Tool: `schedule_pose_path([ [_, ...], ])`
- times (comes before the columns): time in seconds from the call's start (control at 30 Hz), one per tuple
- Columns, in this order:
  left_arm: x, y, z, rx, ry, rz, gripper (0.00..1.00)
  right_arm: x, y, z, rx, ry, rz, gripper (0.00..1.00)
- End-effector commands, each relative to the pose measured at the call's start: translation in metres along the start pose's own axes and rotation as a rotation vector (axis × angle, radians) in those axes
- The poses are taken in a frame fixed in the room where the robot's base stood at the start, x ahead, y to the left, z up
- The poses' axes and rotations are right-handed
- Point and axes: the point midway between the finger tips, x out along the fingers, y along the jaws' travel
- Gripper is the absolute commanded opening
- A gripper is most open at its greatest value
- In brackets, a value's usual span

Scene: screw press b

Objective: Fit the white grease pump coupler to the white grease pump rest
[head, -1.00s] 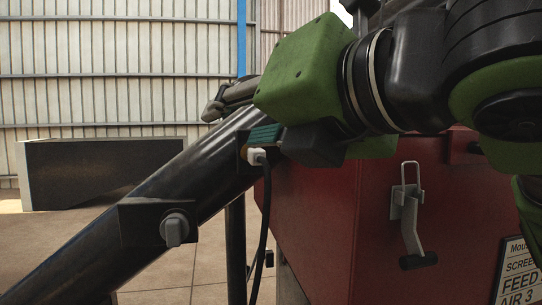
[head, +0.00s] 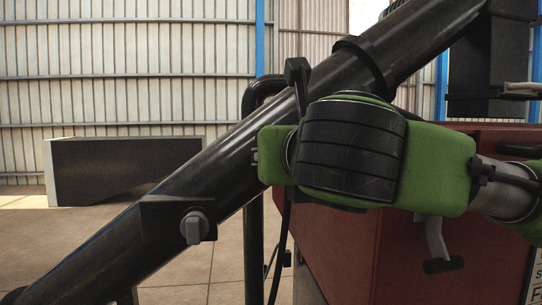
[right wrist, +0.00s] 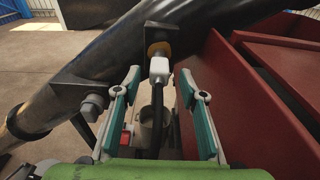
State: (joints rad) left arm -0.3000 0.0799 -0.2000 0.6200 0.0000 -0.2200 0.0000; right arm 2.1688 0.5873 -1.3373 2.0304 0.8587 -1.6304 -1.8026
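The white coupler (right wrist: 159,69) shows in the right wrist view, at a brass-coloured fitting (right wrist: 159,49) on the black inclined tube (right wrist: 105,60). A black hose (right wrist: 157,115) hangs down from it. My right gripper (right wrist: 158,76) is open, with one teal-lined finger on each side of the coupler and a gap to both. In the head view my green and black right wrist (head: 350,155) hides the coupler and the fingers; only the hose (head: 281,240) shows below. I cannot pick out the white grease pump rest. My left gripper is out of view.
A red hopper (head: 345,245) stands close on the right, with a grey latch (head: 437,245). A grey knob (head: 194,227) sticks out of a block on the tube. A grey container with a red part (right wrist: 128,136) is low between the fingers. Open floor lies at left.

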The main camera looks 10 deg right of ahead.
Motion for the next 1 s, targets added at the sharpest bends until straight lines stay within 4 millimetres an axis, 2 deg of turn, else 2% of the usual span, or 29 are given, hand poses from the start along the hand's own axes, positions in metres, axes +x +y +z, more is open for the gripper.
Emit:
schedule_pose_path([
  [0.2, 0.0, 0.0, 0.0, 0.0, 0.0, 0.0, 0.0, 0.025, 0.0, -0.001, 0.001, 0.001, 0.0, 0.38],
  [0.57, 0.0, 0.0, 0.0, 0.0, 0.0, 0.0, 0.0, 0.031, 0.001, 0.0, 0.0, 0.0, 0.001, 0.38],
  [0.6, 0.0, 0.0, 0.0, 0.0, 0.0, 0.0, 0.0, 0.031, 0.001, 0.0, 0.0, 0.0, 0.001, 0.36],
  [0.73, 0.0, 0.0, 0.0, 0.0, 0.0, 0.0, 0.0, 0.031, 0.001, 0.0, 0.0, 0.0, 0.002, 0.02],
  [0.83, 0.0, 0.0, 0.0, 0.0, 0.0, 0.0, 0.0, 0.031, 0.001, 0.0, 0.001, 0.0, 0.002, 0.0],
  [0.87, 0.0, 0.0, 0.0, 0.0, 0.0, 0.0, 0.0, 0.031, 0.001, 0.0, 0.001, 0.0, 0.002, 0.13],
  [0.9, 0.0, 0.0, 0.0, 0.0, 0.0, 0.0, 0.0, 0.031, 0.001, 0.0, 0.001, 0.0, 0.002, 0.03],
  [1.0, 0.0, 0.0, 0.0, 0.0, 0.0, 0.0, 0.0, 0.031, 0.001, 0.0, 0.001, 0.0, 0.002, 0.0],
])
